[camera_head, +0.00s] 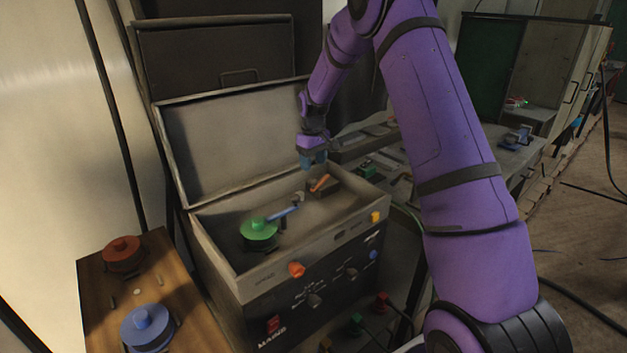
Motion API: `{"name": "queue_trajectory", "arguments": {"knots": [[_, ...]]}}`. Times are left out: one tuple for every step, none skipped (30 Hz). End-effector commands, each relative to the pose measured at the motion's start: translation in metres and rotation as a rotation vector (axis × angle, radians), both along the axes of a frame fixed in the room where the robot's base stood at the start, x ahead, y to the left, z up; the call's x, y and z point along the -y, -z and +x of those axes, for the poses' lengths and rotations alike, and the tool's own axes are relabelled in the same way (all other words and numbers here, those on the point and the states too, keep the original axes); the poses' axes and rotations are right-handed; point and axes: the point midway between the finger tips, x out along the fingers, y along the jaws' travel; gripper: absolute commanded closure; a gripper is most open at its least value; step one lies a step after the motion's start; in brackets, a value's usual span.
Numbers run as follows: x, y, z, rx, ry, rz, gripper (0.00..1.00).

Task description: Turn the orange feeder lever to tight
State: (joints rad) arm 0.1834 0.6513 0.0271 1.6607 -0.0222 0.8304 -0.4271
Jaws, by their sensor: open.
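The orange lever (320,183) sits on a small dark block inside the open grey box, toward its back right. A blue lever (284,214) lies to its left, near a green round knob (258,230). My gripper (313,163) points down just above the orange lever and is open and empty. It appears apart from the lever, though the small gap is hard to judge. The markings around the lever are too small to read.
The box's raised lid (235,140) stands behind. An orange knob (296,269) and a yellow part (376,217) are on the front rim. A wooden board (190,305) at left carries a red (122,252) and a blue round piece (147,326).

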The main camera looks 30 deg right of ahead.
Motion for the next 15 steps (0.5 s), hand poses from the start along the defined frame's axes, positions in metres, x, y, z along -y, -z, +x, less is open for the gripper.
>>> {"name": "queue_trajectory", "arguments": {"knots": [[0.000, 0.011, -0.001, -0.004, 0.000, 0.001, 0.44], [0.000, 0.016, -0.001, -0.003, 0.000, 0.000, 0.44], [0.000, 0.023, 0.000, -0.003, 0.000, 0.000, 0.44], [0.000, 0.028, 0.000, -0.003, 0.000, 0.000, 0.44], [0.000, 0.033, 0.000, -0.002, 0.000, 0.000, 0.44], [0.000, 0.039, -0.001, -0.003, 0.000, 0.000, 0.44], [0.000, 0.043, -0.001, -0.002, 0.000, 0.000, 0.44], [0.000, 0.047, 0.000, -0.002, 0.000, 0.000, 0.44], [0.000, 0.052, 0.000, -0.002, 0.000, 0.000, 0.44], [0.000, 0.055, -0.001, -0.002, 0.000, 0.000, 0.44], [0.000, 0.058, -0.001, -0.002, 0.000, 0.000, 0.44], [0.000, 0.060, 0.000, -0.001, 0.000, 0.001, 0.44], [0.000, 0.062, 0.000, -0.001, 0.000, 0.000, 0.44], [0.000, 0.063, 0.000, 0.000, 0.000, 0.000, 0.44], [0.000, 0.065, 0.000, 0.000, 0.000, 0.000, 0.44]]}}
